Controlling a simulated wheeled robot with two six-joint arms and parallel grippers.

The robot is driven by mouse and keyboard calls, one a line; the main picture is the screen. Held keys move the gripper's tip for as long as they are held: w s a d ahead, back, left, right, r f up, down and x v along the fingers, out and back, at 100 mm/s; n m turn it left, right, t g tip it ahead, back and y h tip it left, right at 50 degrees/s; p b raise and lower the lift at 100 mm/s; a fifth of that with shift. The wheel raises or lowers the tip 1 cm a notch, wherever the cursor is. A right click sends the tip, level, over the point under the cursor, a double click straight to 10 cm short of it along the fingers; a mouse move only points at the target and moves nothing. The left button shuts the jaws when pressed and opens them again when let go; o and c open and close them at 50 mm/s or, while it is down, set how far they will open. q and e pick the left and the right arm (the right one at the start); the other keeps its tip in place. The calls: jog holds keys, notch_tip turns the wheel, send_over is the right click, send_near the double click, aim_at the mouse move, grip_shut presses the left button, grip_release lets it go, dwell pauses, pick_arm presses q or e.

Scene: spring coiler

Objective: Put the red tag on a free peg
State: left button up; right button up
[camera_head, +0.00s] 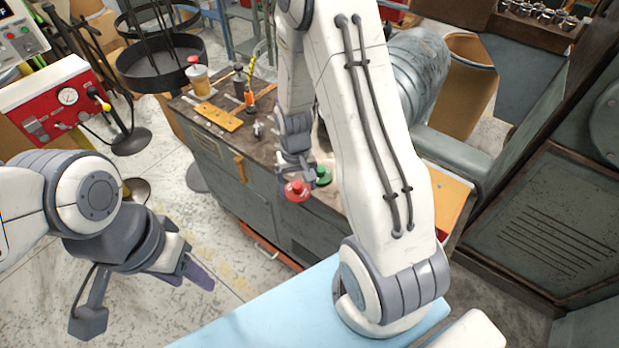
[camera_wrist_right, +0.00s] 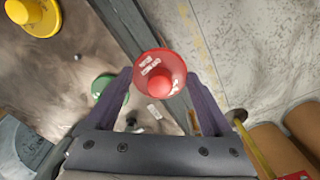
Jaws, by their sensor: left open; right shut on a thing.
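The red tag (camera_head: 297,191) is a round red disc with a raised red knob. My right gripper (camera_head: 293,168) is shut on it and holds it by the front edge of the workbench. In the right wrist view the red tag (camera_wrist_right: 160,78) sits between the two purple fingers. A similar green disc (camera_head: 323,175) is just to its right in the head view and partly behind a finger in the wrist view (camera_wrist_right: 110,90). A yellow disc (camera_wrist_right: 33,15) lies at the wrist view's top left. I cannot clearly make out a free peg. My left gripper (camera_head: 190,272) is open and empty.
The workbench (camera_head: 215,165) carries a jar with a red cap (camera_head: 198,78), an orange plate (camera_head: 218,116) and small tools. A large grey cylinder (camera_head: 415,70) stands behind my right arm.

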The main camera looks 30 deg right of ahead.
jog(key=shift+a+f, duration=0.3)
jog(key=shift+f, duration=0.25)
jog(key=d+m, duration=0.1)
jog(key=d, duration=0.1)
jog(key=d+r+m, duration=0.1)
jog(key=d+m, duration=0.1)
jog(key=d, duration=0.1)
jog(key=s+d+r+m, duration=0.1)
jog(key=d, duration=0.2)
jog(key=d+f+m, duration=0.1)
jog(key=s+d+f+m+b, duration=0.1)
jog(key=d, duration=0.1)
jog(key=s+d+f+m+b, duration=0.1)
jog(key=d+f+m, duration=0.1)
jog(key=shift+d, duration=0.25)
jog(key=o, duration=1.1)
jog(key=shift+r, duration=0.1)
notch_tip(320, 180, up, 23)
jog(key=p, duration=1.2)
jog(key=shift+r, duration=0.15)
